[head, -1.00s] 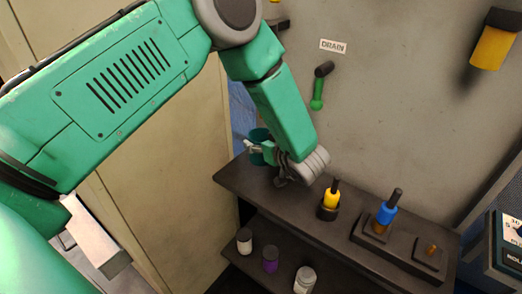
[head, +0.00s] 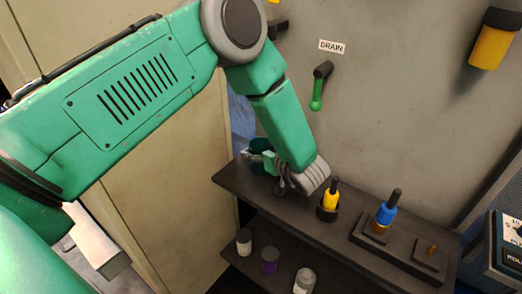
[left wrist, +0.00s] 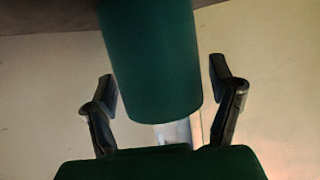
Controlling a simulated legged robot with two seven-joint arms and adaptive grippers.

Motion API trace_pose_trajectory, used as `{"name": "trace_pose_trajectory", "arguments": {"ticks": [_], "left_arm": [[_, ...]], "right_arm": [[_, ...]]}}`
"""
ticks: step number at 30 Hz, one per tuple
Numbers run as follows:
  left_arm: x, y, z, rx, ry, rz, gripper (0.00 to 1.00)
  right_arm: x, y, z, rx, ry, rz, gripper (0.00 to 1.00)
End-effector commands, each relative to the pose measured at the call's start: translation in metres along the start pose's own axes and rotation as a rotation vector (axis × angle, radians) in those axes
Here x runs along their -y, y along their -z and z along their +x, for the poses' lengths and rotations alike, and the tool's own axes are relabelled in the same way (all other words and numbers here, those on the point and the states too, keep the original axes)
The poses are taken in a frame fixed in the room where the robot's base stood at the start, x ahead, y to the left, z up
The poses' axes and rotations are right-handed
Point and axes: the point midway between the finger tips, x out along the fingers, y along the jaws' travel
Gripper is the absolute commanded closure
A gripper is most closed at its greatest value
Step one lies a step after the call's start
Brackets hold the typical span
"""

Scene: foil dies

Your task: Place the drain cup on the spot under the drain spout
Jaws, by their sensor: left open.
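The dark green cup (head: 259,143) stands at the far left end of the dark shelf, partly hidden by my left gripper (head: 266,160). In the left wrist view the cup (left wrist: 152,60) comes down from the top between the two open fingers, with gaps on both sides. My left gripper is open in that view (left wrist: 163,95) and holds nothing. On the wall, a DRAIN label (head: 332,46) sits above a dark fitting with a green lever (head: 317,92). I cannot clearly make out the spot under the spout. My right gripper is not in view.
The dark shelf (head: 300,205) also carries a yellow-handled tool (head: 331,198) and a blue-handled tool (head: 386,212) in dark holders. Several small jars (head: 270,262) stand on the lower shelf. A yellow fixture (head: 493,42) hangs at the upper right.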

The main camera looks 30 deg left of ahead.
Motion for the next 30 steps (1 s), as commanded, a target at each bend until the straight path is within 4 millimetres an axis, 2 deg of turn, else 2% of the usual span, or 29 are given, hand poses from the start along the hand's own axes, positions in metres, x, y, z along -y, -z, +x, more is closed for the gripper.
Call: {"name": "trace_pose_trajectory", "arguments": {"ticks": [9,15,21,30], "left_arm": [[-0.001,-0.001,-0.065,0.001,-0.004,0.003,0.23],[0.0,-0.001,-0.1,0.0,-0.002,0.002,0.23],[0.0,-0.001,-0.115,0.001,-0.001,0.002,0.23],[0.0,-0.001,-0.116,0.001,0.0,0.002,0.23]], "right_arm": [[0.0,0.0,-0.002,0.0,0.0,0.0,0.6],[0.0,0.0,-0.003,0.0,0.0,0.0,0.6],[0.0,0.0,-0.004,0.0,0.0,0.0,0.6],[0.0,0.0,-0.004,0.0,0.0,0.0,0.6]]}}
